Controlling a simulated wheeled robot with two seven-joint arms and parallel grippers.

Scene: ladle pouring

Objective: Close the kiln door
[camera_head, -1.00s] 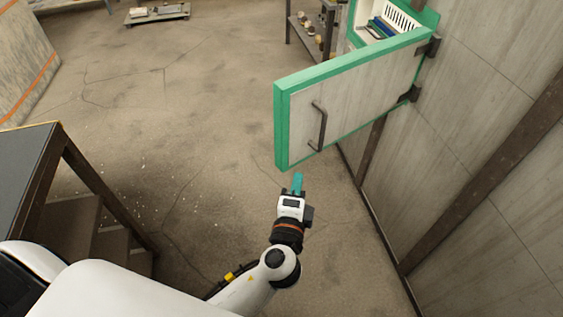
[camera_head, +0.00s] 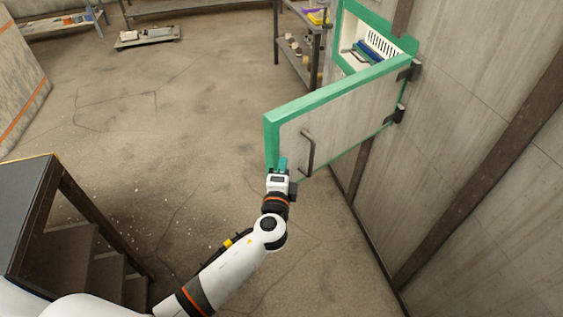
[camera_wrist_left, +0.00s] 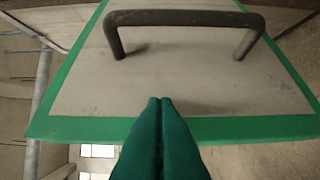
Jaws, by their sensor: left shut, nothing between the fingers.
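The kiln door (camera_head: 345,122) is a grey panel with a green frame, swung wide open on hinges at its right edge. A dark bar handle (camera_head: 308,152) is on its near face; the handle also shows across the top of the left wrist view (camera_wrist_left: 185,17). The kiln opening (camera_head: 372,45) has a green frame, with blue and dark items inside. My left gripper (camera_head: 283,163) is shut and empty at the lower left part of the door, just below and left of the handle. In the left wrist view its green fingers (camera_wrist_left: 160,103) overlap the door panel; contact cannot be told. My right gripper is not in view.
A grey panelled wall (camera_head: 470,110) with dark beams runs along the right. A dark-topped table (camera_head: 25,195) stands at the left. A shelf rack (camera_head: 302,45) is beside the kiln, and a low cart (camera_head: 148,36) is far back. The middle floor is clear.

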